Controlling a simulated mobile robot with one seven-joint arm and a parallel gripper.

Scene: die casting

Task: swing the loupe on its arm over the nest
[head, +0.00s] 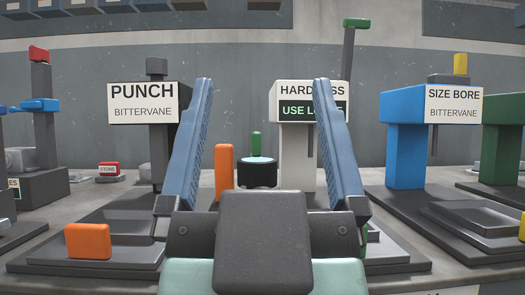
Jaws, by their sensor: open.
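My gripper (262,82) is open and empty, its two blue ribbed fingers spread wide and pointing away. Between and beyond them stands a short black cylinder with a pale blue glassy top (257,160), which looks like the loupe. A green upright knob (256,142) shows just behind its top. The loupe's arm cannot be made out. The white hardness machine (297,150), with a sign partly covered by the right finger, stands just right of the loupe. No nest can be clearly seen; my gripper body hides the bench in front of the loupe.
An orange post (224,170) stands left of the loupe. The dark punch machine (143,102) is at left, the blue size bore machine (404,130) at right. An orange block (88,241) sits front left.

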